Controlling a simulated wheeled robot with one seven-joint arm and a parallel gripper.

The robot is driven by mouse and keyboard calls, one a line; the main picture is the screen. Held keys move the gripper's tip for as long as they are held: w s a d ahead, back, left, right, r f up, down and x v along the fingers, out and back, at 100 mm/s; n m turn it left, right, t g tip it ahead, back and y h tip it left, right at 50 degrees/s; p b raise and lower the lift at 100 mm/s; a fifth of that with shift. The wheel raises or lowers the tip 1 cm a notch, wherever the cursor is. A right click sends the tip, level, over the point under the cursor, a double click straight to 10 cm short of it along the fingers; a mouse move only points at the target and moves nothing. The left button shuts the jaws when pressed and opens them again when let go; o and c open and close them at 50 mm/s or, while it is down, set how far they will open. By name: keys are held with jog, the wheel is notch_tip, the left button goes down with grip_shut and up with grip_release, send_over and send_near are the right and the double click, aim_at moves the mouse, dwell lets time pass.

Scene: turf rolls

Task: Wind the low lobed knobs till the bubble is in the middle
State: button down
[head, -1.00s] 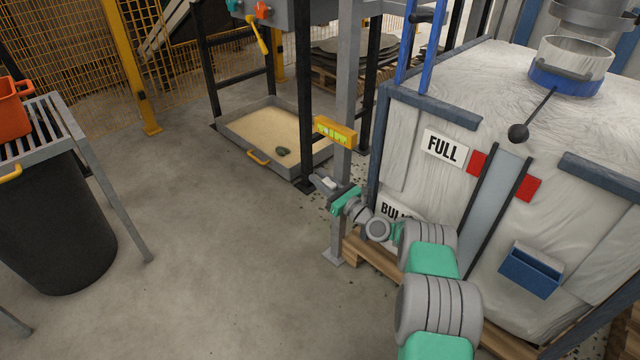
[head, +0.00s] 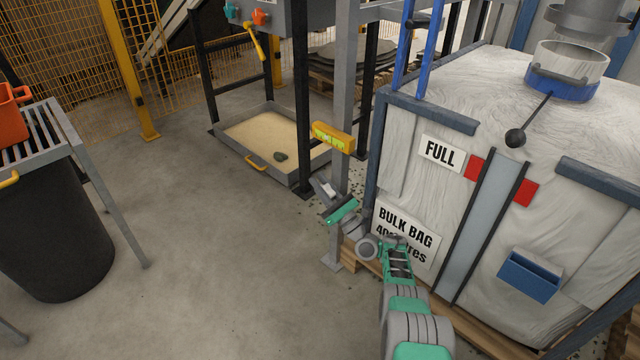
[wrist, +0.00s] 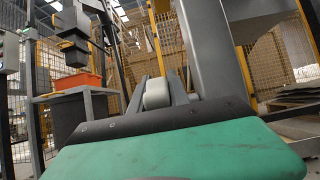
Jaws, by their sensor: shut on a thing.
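A yellow spirit level (head: 333,138) with a bright green vial is fixed on the grey upright post (head: 344,85). The bubble is too small to place. My gripper (head: 326,189) is low beside the post, below the level. In the wrist view my gripper (wrist: 161,88) is shut on a pale, rounded knob (wrist: 156,95), seen between its two grey fingers. The knob's lobes cannot be made out, and my green gripper body hides its lower part. No other low knob can be made out.
A bulk bag (head: 395,165) on a pallet stands close right of the post. A sand tray (head: 222,137) lies behind, under a black-legged frame. A black bin (head: 55,235) stands under a grated table at left. The floor between is clear.

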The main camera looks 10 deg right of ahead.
dwell(0.6)
jog(key=c, duration=1.5)
grip_release()
jog(key=shift+w, duration=0.1)
